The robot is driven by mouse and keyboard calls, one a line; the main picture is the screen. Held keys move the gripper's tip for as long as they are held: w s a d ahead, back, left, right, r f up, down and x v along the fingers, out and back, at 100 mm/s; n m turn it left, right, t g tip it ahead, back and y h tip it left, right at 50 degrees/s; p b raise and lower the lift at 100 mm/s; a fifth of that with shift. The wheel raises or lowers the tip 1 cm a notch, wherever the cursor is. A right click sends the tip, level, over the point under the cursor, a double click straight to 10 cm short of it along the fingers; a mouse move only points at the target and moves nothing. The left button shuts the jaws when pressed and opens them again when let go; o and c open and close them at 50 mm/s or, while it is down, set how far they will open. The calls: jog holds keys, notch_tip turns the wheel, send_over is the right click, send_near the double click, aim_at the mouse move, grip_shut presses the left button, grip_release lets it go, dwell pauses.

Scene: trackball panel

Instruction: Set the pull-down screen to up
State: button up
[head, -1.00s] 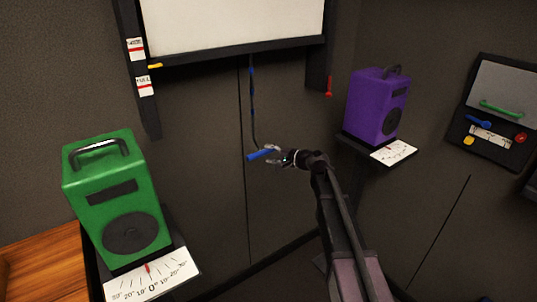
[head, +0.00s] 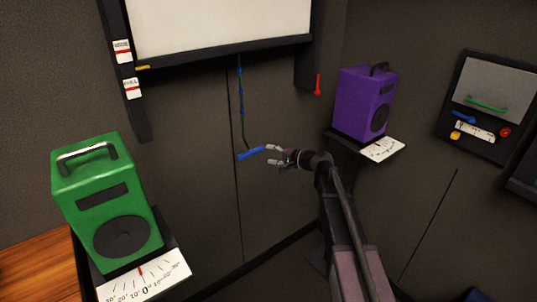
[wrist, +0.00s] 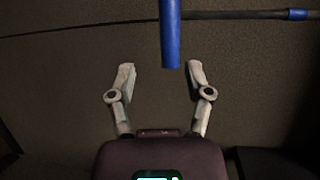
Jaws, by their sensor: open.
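The white pull-down screen (head: 215,25) hangs at the top of the head view, with a dark bottom bar (head: 225,52). A yellow marker (head: 142,68) on the bar lies between two labels on the left post, the upper label (head: 122,50) and the lower label (head: 133,88). A cord (head: 241,95) with blue pieces hangs from the bar to a blue handle (head: 251,153). My gripper (head: 273,154) is open beside the handle's right end. In the wrist view, the handle (wrist: 170,40) points between the open fingers (wrist: 160,78), its end near the fingertips, not gripped.
A green speaker (head: 108,200) stands on an angle-scale stand at the left. A purple speaker (head: 363,103) stands on another at the right. A red lever (head: 317,85) is on the right post. A control panel (head: 485,105) is at the far right. Space around the handle is clear.

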aim_at(261, 150)
jog(key=p+v, duration=0.1)
jog(key=v, duration=0.9)
jog(key=shift+p, duration=0.35)
dwell(0.8)
jog(key=shift+d+r, duration=0.15)
jog(key=shift+a, duration=0.2)
dwell(0.4)
jog(key=shift+w+a+r+p, duration=0.2)
jog(key=shift+a, duration=0.2)
jog(key=shift+w+a+r+p, duration=0.2)
jog(key=shift+a, duration=0.15)
jog(key=shift+w+a, duration=0.1)
jog(key=shift+a, duration=0.05)
jog(key=b+x, duration=0.1)
jog(key=x, duration=0.5)
jog(key=b+x, duration=0.1)
jog(key=x, duration=0.6)
jog(key=shift+w+a+f, duration=0.1)
jog(key=shift+a+f, duration=0.15)
grip_shut()
